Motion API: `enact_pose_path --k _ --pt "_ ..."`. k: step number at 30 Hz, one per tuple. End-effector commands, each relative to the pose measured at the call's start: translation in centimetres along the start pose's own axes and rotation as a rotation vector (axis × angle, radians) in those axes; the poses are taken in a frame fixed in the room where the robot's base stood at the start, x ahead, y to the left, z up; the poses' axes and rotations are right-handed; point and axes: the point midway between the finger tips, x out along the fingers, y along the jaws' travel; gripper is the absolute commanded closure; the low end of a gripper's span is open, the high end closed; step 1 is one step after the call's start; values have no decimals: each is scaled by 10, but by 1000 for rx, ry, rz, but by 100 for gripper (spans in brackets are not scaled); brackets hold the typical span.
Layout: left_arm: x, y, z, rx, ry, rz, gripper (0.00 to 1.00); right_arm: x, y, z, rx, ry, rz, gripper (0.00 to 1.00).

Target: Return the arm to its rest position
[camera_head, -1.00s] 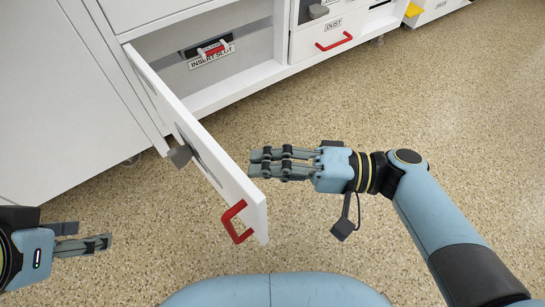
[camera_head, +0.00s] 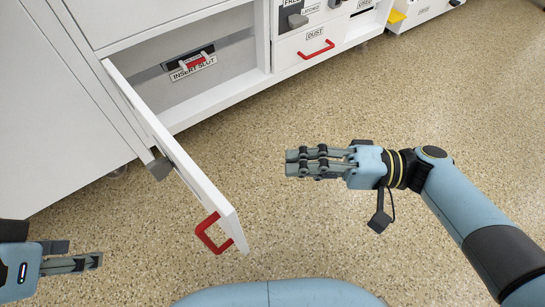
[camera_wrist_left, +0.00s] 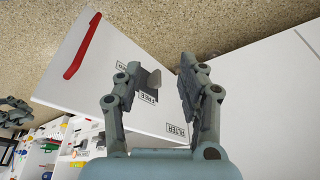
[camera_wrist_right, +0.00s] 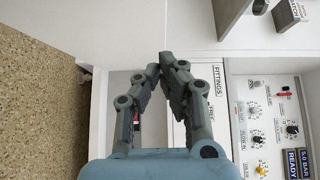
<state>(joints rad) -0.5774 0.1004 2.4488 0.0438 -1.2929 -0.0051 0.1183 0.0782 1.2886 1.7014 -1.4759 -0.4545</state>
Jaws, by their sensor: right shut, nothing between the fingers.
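My right gripper (camera_head: 300,162) is shut and empty, held over the speckled floor to the right of the open door, apart from it. Its fingertips (camera_wrist_right: 167,62) meet in the right wrist view. My left gripper (camera_head: 85,260) is at the lower left, to the left of the door. In the left wrist view its fingers (camera_wrist_left: 168,78) stand apart with nothing gripped. The white door (camera_head: 195,180) stands open, with a red handle (camera_head: 210,233) near its free edge and a grey latch block (camera_head: 159,168) on its outer side.
Behind the door is a cabinet bay with a labelled insert slot (camera_head: 195,66). A drawer with a red handle (camera_head: 317,50) marked DUST is to its right. Control knobs (camera_wrist_right: 257,137) show in the right wrist view. The floor (camera_head: 400,90) around my right arm is clear.

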Motion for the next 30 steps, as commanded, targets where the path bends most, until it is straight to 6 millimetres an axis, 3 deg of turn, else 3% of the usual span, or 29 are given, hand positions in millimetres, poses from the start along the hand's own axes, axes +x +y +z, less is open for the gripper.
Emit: enact_pose_path --k 6,17,20,23,27,30 --pt "3 -2 4 0 -18 -3 60 -25 0 0 0 0 0 100" --pt "4 -2 4 0 -19 -4 60 -29 4 7 14 0 1 100" --pt "4 -2 4 0 -19 -4 60 -31 16 32 62 0 5 100" --pt "4 -2 4 0 -19 -4 60 -31 24 80 83 -33 46 100" --pt "4 -2 4 0 -19 -4 60 -36 40 156 36 -165 295 100" --pt "4 -2 4 0 -18 -4 60 -52 48 190 -18 -236 522 100"
